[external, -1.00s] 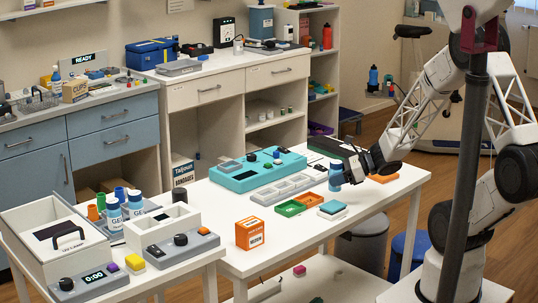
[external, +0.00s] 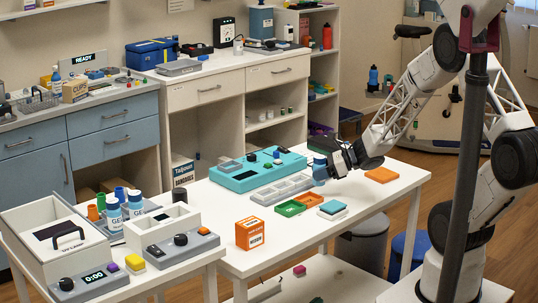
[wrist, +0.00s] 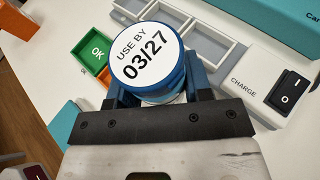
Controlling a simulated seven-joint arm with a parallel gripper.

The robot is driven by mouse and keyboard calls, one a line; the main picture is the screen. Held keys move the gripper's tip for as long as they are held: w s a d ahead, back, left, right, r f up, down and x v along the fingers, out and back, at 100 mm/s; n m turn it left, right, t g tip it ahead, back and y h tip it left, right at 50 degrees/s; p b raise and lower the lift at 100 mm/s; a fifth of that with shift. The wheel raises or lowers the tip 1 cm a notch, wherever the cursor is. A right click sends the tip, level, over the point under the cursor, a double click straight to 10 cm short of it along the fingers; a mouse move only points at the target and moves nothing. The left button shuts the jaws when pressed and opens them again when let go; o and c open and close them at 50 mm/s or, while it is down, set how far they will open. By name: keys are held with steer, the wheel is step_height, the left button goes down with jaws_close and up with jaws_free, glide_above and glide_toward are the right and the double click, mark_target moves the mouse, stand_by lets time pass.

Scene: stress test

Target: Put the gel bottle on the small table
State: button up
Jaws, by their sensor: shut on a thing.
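My gripper (external: 328,166) is shut on a bottle with a blue cap, the gel bottle (external: 320,174), over the large white table beside the grey compartment tray. In the wrist view the fingers of my gripper (wrist: 158,90) clasp the gel bottle (wrist: 147,55), whose round top label reads "USE BY 03/27". Its side label is not readable. Two similar bottles marked GEL, one in front (external: 114,218) and one behind (external: 135,206), stand in a dark holder on the small white table (external: 190,268) at front left.
A white lidded box (external: 50,245), a white open box (external: 160,228) and grey control units crowd the small table. On the large table are an orange carton (external: 251,234), green and orange trays (external: 291,208), a teal block (external: 333,209) and a teal device (external: 240,179).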

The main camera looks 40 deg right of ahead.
steer(key=shift+f, duration=1.75)
steer(key=shift+f, duration=0.1)
steer(key=o, duration=1)
steer(key=shift+s+d+r, duration=0.35)
steer(key=shift+v, duration=5.45)
steer(key=shift+r, duration=0.1)
